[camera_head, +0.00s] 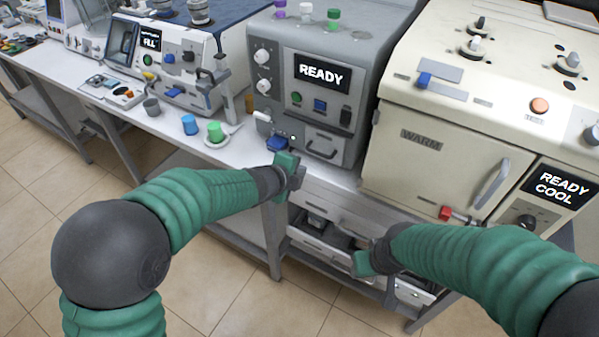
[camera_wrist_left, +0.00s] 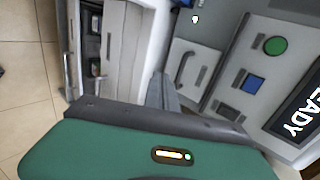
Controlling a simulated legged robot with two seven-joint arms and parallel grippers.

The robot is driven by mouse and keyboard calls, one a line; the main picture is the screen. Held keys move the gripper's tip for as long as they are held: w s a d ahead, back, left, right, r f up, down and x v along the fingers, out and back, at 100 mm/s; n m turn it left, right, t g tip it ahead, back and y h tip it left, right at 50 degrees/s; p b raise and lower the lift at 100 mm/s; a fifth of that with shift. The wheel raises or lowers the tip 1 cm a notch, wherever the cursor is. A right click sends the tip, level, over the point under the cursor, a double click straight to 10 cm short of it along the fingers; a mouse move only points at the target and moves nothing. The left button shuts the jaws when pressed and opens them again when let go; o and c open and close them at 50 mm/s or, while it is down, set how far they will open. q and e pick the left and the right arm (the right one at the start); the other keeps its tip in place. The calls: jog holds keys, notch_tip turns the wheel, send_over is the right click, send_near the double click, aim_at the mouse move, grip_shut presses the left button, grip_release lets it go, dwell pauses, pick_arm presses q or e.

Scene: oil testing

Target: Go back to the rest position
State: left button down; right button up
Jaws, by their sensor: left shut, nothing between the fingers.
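My left gripper (camera_head: 298,177) is at the end of the green arm from the left, just in front of the grey machine marked READY (camera_head: 322,72). It is shut with nothing held. In the left wrist view its grey fingers (camera_wrist_left: 162,92) point toward the machine's lower front and the bench edge. My right gripper (camera_head: 360,254) is low in front of the bench drawers, lower and to the right of the left one. Its fingers are too hidden to tell whether it is open or shut.
A cream machine marked WARM (camera_head: 440,140) stands at the right, with a red-handled valve (camera_head: 447,213) near its bottom. Drawers (camera_head: 325,215) are below. The tiled floor (camera_head: 225,285) in front is clear.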

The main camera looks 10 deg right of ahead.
pick_arm(q)
jog(key=s+r+p, duration=0.1)
jog(key=s+r, duration=0.3)
jog(key=s, duration=0.1)
jog(key=s+a+f+n+g+y, duration=0.1)
jog(key=s+a+f+n+y, duration=0.2)
jog(key=a+n, duration=0.45)
jog(key=s+a+f+n+g+y, duration=0.1)
jog(key=s+a+f+n+y, duration=0.3)
jog(key=a, duration=0.7)
jog(key=s+a+f+n+g, duration=0.1)
jog(key=s+a+n+g, duration=0.1)
jog(key=s+n, duration=0.4)
jog(key=s+a+f+n+g+h, duration=0.1)
jog(key=s+a+f+n+g, duration=0.1)
jog(key=s+a+n, duration=0.2)
jog(key=s+n, duration=0.2)
jog(key=n, duration=0.1)
jog(key=shift+s+f, duration=0.15)
jog(key=shift+f, duration=0.1)
pick_arm(e)
jog(key=shift+w+d+r, duration=0.35)
jog(key=shift+w+d, duration=0.15)
jog(key=shift+d, duration=0.15)
pick_arm(q)
jog(key=shift+d+n, duration=0.1)
jog(key=shift+n, duration=0.15)
pick_arm(e)
jog(key=shift+d, duration=0.15)
